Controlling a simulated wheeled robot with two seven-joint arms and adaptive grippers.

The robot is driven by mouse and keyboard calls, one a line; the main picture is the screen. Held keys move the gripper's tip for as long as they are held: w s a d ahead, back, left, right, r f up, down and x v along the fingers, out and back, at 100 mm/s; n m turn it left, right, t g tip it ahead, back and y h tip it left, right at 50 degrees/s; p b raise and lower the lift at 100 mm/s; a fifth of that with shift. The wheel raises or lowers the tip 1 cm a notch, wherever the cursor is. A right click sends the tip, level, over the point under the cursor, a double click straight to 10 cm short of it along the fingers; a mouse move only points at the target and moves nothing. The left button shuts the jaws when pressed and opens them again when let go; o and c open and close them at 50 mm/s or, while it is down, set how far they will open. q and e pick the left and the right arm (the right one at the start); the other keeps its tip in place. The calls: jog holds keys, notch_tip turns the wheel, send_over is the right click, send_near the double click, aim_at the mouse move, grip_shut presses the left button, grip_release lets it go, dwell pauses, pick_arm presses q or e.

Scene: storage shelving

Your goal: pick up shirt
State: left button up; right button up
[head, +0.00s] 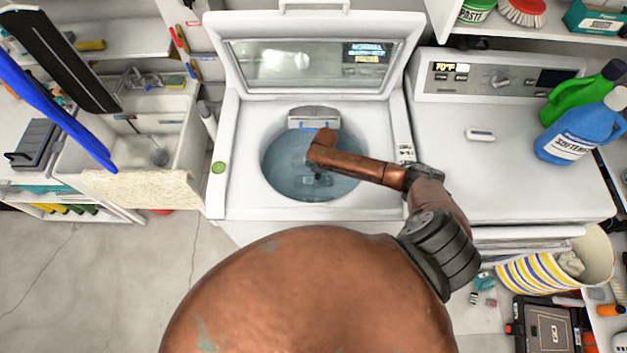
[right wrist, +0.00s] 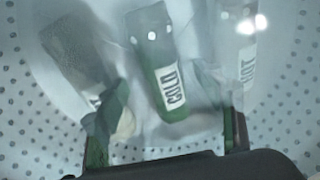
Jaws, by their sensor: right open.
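My right arm reaches over the open top-loading washer (head: 236,190), and my right gripper (head: 318,180) is down inside its tub, small and dark in the head view. In the right wrist view my right gripper (right wrist: 166,128) is open, with one finger low at the left and one at the right. A pale, blurred, cloth-like patch (right wrist: 205,85) lies between and beyond the fingers; I cannot tell for sure that it is the shirt. Labels reading COLD and HOT overlap this view. No fabric is visibly held. My left gripper is not in view.
The raised washer lid (head: 290,65) stands behind the tub. A white machine (head: 530,150) at the right carries a blue softener bottle (head: 590,130) and a green bottle (head: 575,98). A sink (head: 135,140) is at the left. A striped basket (head: 540,275) sits at the lower right.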

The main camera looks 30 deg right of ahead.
jog(key=shift+a+f, duration=0.15)
jog(key=shift+f, duration=1.25)
jog(key=shift+c, duration=0.4)
jog(key=c, duration=1.3)
